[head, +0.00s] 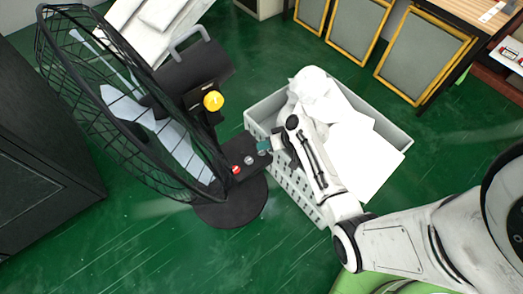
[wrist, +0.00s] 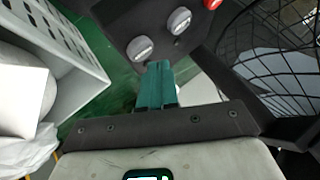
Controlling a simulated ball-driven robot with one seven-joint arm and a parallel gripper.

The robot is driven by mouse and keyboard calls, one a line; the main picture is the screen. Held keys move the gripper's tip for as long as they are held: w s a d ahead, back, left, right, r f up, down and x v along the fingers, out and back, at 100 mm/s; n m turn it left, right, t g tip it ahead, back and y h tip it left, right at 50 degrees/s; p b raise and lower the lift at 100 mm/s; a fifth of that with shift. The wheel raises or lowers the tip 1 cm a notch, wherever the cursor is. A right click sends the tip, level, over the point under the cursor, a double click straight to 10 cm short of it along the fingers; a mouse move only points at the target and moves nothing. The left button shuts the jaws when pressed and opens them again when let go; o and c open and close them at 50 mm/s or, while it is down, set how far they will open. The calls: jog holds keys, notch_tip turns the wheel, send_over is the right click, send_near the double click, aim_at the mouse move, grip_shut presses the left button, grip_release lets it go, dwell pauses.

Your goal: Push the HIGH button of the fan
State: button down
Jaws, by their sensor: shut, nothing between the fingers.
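The black fan (head: 130,110) stands tilted on a round base, with a control panel (head: 238,174) low on its post. The panel has a red button (head: 236,169) and a grey-white button (head: 249,160). The wrist view shows the red button (wrist: 212,4), a middle white button (wrist: 179,20) and an end white button (wrist: 139,48). Their labels are too small to read, so I cannot tell which is HIGH. My gripper (head: 263,146) has its teal fingers shut and empty at the panel's end. In the wrist view the fingertips (wrist: 158,66) are just below the end button; I cannot tell whether they touch.
A grey crate (head: 382,125) with white bags and sheets stands close beside the fan, under my arm. A dark cabinet (head: 40,150) stands at the left. Green floor is clear in front of the base.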

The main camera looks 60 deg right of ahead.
aim_at(264, 151)
dwell(0.8)
jog(key=shift+f+b, duration=0.35)
jog(key=shift+f, duration=0.05)
jog(key=shift+f+b, duration=0.35)
jog(key=shift+f, duration=0.1)
dwell(0.7)
jog(key=shift+r, duration=0.1)
jog(key=shift+r+p, duration=0.75)
notch_tip(264, 151, up, 5)
jog(key=p, duration=0.4)
jog(key=shift+p, duration=0.3)
dwell(0.8)
